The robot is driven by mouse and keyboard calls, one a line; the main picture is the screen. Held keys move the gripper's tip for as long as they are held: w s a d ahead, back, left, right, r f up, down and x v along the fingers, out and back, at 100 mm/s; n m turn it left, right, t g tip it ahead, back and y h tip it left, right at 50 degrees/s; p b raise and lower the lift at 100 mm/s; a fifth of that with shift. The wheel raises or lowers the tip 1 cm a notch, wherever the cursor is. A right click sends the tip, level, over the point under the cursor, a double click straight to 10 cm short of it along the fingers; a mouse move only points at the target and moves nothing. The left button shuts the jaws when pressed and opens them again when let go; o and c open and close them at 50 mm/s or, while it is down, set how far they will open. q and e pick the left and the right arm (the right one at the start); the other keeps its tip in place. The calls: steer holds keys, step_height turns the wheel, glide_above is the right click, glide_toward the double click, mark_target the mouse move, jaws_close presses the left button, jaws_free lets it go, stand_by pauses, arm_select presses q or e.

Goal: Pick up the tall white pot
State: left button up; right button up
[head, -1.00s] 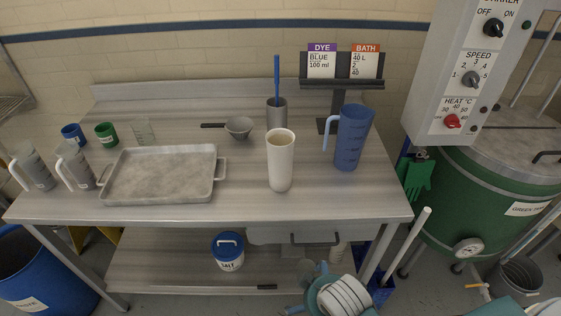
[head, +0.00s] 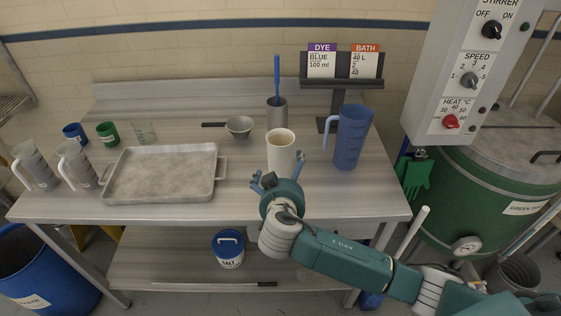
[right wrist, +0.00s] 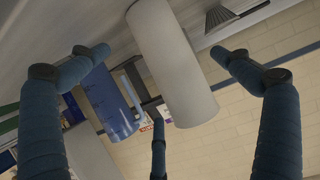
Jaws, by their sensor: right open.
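The tall white pot (head: 281,146) stands upright on the steel table (head: 240,208), right of the tray. Its lower part is hidden behind my right gripper (head: 277,178) in the head view. My right gripper is open just in front of the pot, with its fingers pointing at it. In the right wrist view the white pot (right wrist: 170,62) appears between the spread blue fingers (right wrist: 158,90), and I see no finger touching it. My left gripper is not in view.
A blue jug (head: 351,138) stands close to the right of the pot. A grey cup with a blue stick (head: 277,112) and a grey bowl (head: 239,126) are behind it. A metal tray (head: 160,173) lies left. The green tank (head: 470,200) stands right.

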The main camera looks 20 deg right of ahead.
mark_target(285, 168)
steer(key=shift+x, duration=1.1)
steer(key=shift+w+d+p, duration=0.2)
steer(key=shift+w+p, duration=0.35)
steer(key=p+x, duration=0.1)
steer(key=x, duration=0.2)
steer(key=shift+f+p, duration=0.1)
steer(key=shift+p, duration=0.2)
steer(key=shift+w+d+f, duration=0.15)
steer(key=shift+w+f, duration=0.25)
steer(key=shift+w, duration=0.15)
steer(key=shift+s, duration=0.1)
steer(key=c, duration=1.5)
steer(key=shift+r, duration=0.15)
steer(key=shift+c, duration=1.1)
